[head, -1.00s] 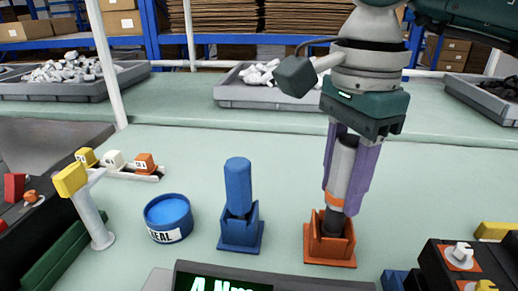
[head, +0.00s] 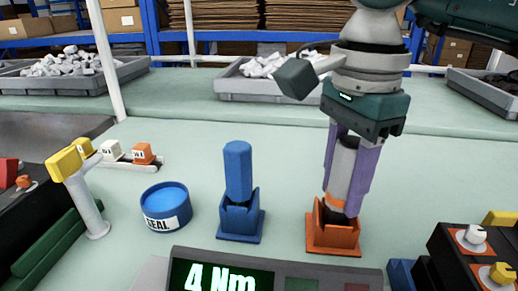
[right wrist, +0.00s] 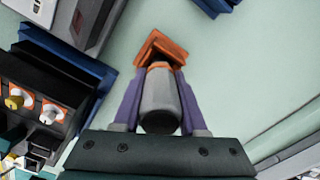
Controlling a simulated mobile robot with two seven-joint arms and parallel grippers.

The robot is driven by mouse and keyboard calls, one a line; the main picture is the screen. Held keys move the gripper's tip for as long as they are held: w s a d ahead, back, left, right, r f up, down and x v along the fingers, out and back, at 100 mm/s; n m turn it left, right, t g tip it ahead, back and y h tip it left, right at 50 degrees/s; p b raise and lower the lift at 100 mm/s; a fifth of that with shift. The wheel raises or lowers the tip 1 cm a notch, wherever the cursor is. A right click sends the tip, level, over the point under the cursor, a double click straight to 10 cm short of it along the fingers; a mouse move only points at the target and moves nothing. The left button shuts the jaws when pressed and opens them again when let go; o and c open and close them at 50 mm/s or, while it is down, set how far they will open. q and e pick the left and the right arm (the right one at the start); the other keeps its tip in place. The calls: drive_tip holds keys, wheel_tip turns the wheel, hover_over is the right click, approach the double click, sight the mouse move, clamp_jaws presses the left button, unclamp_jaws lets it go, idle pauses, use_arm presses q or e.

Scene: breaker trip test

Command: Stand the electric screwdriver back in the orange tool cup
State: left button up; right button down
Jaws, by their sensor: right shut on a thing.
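The electric screwdriver (head: 344,163) is a grey cylinder with an orange band near its lower end. My right gripper (head: 349,185) is shut on it, with purple fingers on either side. The screwdriver is nearly upright, and its lower end is inside the orange tool cup (head: 333,238), hidden by the cup walls. In the right wrist view, the screwdriver (right wrist: 159,100) sits between the fingers of the gripper (right wrist: 160,95), with the orange cup (right wrist: 165,48) just beyond it. My left gripper is not in view.
A blue tool (head: 238,172) stands in a blue cup (head: 240,222) to the left. A blue SEAL tin (head: 166,207) and a yellow-topped post (head: 85,190) are further left. A display reading 4 Nm (head: 220,277) is in front. A box with knobs (head: 480,255) is at right.

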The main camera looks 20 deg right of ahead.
sight(352, 143)
drive_tip(key=shift+f, duration=0.25)
drive_tip(key=shift+c, duration=1.9)
unclamp_jaws()
wheel_tip(352, 143, up, 10)
